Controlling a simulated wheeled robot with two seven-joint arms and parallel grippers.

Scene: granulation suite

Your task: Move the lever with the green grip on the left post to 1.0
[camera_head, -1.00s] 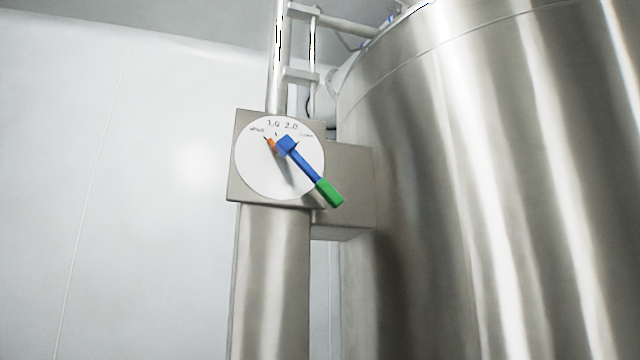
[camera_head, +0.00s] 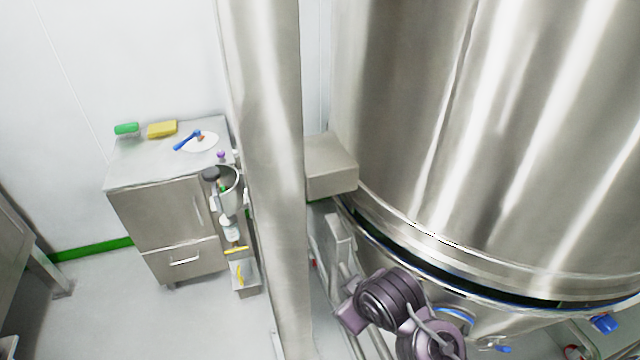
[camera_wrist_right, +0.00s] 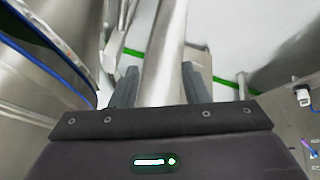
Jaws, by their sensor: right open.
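The steel post (camera_head: 270,170) runs down the middle of the head view. Its dial and the lever with the green grip are outside both current views. My right gripper (camera_wrist_right: 158,72) shows in the right wrist view, with its two dark fingers apart. A pale steel post or column (camera_wrist_right: 165,50) shows between and beyond the fingers; I cannot tell how far away it is. My left gripper is not in view.
A large steel vessel (camera_head: 430,130) fills the right, with a grey box (camera_head: 330,165) between it and the post. A steel cabinet (camera_head: 165,220) stands left, bearing a yellow sponge (camera_head: 162,129), a green item (camera_head: 126,128) and a blue-handled item (camera_head: 187,141). Floor is clear at lower left.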

